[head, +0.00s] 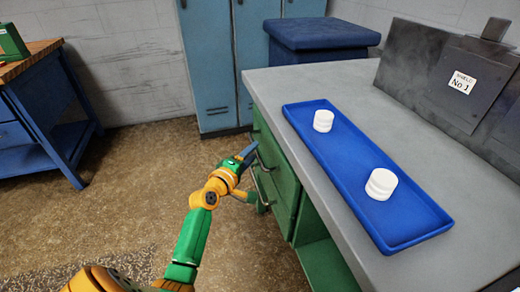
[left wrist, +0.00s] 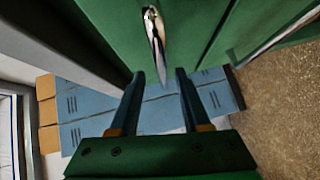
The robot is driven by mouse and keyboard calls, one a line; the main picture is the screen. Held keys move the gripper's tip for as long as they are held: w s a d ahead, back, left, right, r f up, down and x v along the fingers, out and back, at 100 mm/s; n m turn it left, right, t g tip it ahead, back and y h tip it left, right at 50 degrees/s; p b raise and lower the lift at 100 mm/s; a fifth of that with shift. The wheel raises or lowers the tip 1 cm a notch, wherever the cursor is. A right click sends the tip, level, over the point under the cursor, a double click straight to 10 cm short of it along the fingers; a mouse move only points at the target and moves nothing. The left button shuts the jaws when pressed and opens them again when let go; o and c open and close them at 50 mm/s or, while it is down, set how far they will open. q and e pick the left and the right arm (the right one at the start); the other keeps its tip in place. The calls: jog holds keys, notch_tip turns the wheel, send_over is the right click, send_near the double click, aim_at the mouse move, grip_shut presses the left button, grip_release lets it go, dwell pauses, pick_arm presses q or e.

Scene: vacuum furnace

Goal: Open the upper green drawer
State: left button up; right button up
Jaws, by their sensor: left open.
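The upper green drawer (head: 268,138) is in the green cabinet under the grey worktop, and its front looks flush with the cabinet. Its metal handle (left wrist: 157,38) shows in the left wrist view, end on, just beyond and roughly between my fingertips. My left gripper (head: 247,155) is at the drawer front in the head view and partly hides the handle there. In the left wrist view my left gripper (left wrist: 160,75) has its two dark fingers apart, with nothing clearly held. Whether a finger touches the handle I cannot tell. My right gripper is not in view.
A lower green drawer (head: 280,207) with its own handle (left wrist: 283,32) is below. The worktop (head: 285,82) overhangs the drawers and carries a blue tray (head: 408,240) with white discs. Blue lockers (head: 210,65) stand behind. Open floor (head: 140,165) lies left of the cabinet.

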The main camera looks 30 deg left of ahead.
pick_arm(q)
jog(key=w, duration=0.3)
jog(key=shift+a+f+b, duration=0.2)
jog(key=shift+f+b, duration=0.1)
jog(key=shift+f, duration=0.1)
grip_shut()
dwell(1.1)
